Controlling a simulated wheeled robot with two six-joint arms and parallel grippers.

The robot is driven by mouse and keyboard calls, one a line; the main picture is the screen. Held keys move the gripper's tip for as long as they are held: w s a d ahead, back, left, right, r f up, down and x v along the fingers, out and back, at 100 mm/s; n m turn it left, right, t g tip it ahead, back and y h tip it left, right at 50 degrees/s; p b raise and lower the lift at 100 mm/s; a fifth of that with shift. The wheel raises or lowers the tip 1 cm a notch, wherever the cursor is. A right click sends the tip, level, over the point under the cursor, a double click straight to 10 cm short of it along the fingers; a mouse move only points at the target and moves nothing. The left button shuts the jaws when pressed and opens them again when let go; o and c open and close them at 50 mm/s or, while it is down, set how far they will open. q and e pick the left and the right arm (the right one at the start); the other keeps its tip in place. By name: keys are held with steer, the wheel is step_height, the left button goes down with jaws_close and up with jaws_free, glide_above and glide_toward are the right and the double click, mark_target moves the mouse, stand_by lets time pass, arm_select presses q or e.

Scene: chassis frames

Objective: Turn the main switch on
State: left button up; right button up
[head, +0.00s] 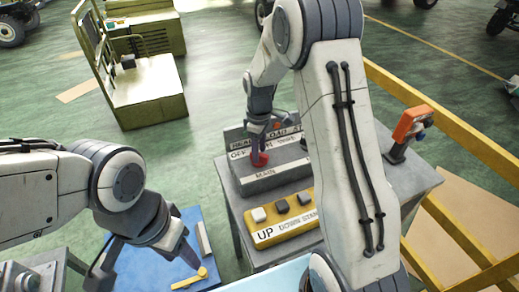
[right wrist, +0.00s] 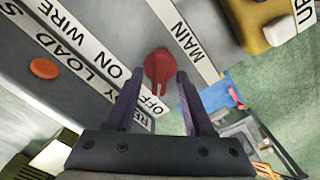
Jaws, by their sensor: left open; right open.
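The main switch is a red rotary knob (head: 259,159) on a grey box (head: 283,178) labelled MAIN. In the right wrist view, the knob (right wrist: 160,68) has its pointer end toward the OFF label (right wrist: 153,107); the ON label (right wrist: 117,76) is beside it. My right gripper (head: 262,137) points down over the knob. In the right wrist view, its open fingers (right wrist: 155,88) stand on either side of the knob's lower part; I cannot tell whether they touch it. My left gripper (head: 150,268) is open over a blue surface (head: 150,255) at lower left.
A yellow box (head: 285,229) with UP and DOWN buttons stands in front of the grey box. An orange device (head: 411,121) is at the table's right. An orange button (right wrist: 43,68) is on the switch panel. A yellow railing (head: 455,130) runs along the right.

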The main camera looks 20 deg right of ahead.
steer(key=shift+f, duration=0.45)
jaws_close()
